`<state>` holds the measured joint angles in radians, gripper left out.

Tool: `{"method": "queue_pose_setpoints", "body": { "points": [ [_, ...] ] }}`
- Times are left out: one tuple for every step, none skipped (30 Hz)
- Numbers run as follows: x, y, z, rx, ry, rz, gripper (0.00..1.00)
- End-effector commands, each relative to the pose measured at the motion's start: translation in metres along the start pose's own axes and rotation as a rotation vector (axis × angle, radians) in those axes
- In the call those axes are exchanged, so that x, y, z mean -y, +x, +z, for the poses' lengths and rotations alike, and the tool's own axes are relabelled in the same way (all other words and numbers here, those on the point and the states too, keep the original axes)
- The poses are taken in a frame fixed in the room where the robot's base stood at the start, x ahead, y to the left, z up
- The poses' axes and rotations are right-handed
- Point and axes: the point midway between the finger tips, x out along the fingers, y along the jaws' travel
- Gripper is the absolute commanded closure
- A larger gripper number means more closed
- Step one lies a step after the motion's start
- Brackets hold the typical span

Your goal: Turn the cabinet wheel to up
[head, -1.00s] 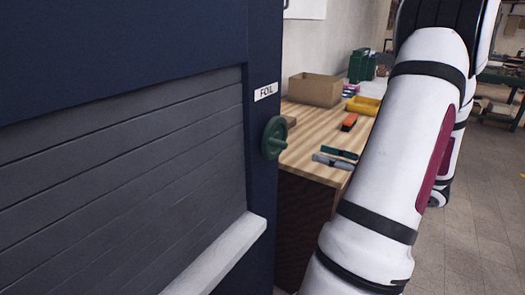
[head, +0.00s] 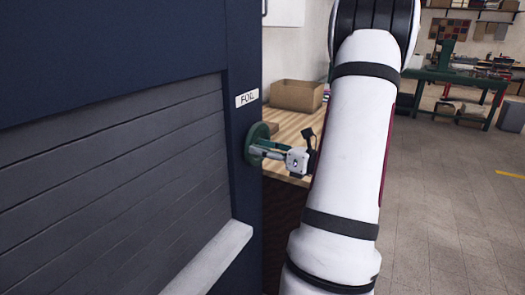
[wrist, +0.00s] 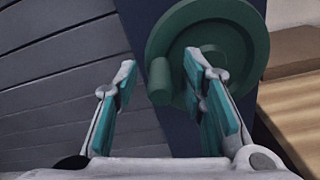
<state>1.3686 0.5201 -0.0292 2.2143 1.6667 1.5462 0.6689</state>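The green cabinet wheel (head: 257,132) is mounted on the dark blue cabinet's front post, below the "FOIL" label (head: 246,98). It also shows in the wrist view (wrist: 245,40), with a short green handle peg (wrist: 159,82) standing out near its left edge and a rounded hub. My gripper (head: 258,152) is in front of the wheel in the head view and partly covers it. In the wrist view my gripper (wrist: 162,62) is open. The peg appears between the fingers, nearer the right one, which overlaps the wheel's face. I cannot tell whether either finger touches it.
The grey slatted shutter (head: 110,170) and a pale ledge (head: 205,258) are left of the wheel. A wooden bench (head: 285,122) with a cardboard box (head: 297,95) stands behind. Open floor (head: 440,190) lies to the right.

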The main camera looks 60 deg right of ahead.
Motion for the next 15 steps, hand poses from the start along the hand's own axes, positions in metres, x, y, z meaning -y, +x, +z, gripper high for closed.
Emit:
{"method": "queue_pose_setpoints", "body": {
  "points": [
    [0.0001,0.0015,0.0001,0.0,0.0,0.0,0.62],
    [0.0002,0.0019,0.0001,0.0,0.0,-0.001,0.62],
    [0.0003,0.0023,0.0001,0.0,0.0,-0.001,0.62],
    [0.0003,0.0024,0.0001,0.0,0.0,-0.001,0.62],
    [0.0003,0.0024,0.0001,0.0,0.0,-0.001,0.62],
    [0.0003,0.0023,0.0001,0.0,0.0,-0.001,0.62],
    [0.0003,0.0023,0.0001,0.0,0.0,-0.001,0.62],
    [0.0003,0.0022,0.0001,0.0,0.0,-0.001,0.62],
    [0.0003,0.0022,0.0001,0.0,0.0,-0.001,0.62],
    [0.0003,0.0022,0.0001,0.0,0.0,-0.001,0.69],
    [0.0003,0.0021,0.0001,0.0,0.0,-0.001,0.76],
    [0.0002,0.0021,0.0001,0.0,0.0,-0.001,0.85],
    [0.0002,0.0021,0.0001,0.0,0.0,-0.001,0.92],
    [0.0002,0.0021,0.0001,0.0,0.0,-0.001,0.99],
    [0.0002,0.0021,0.0001,0.0,0.0,-0.001,1.0]
  ]
}}
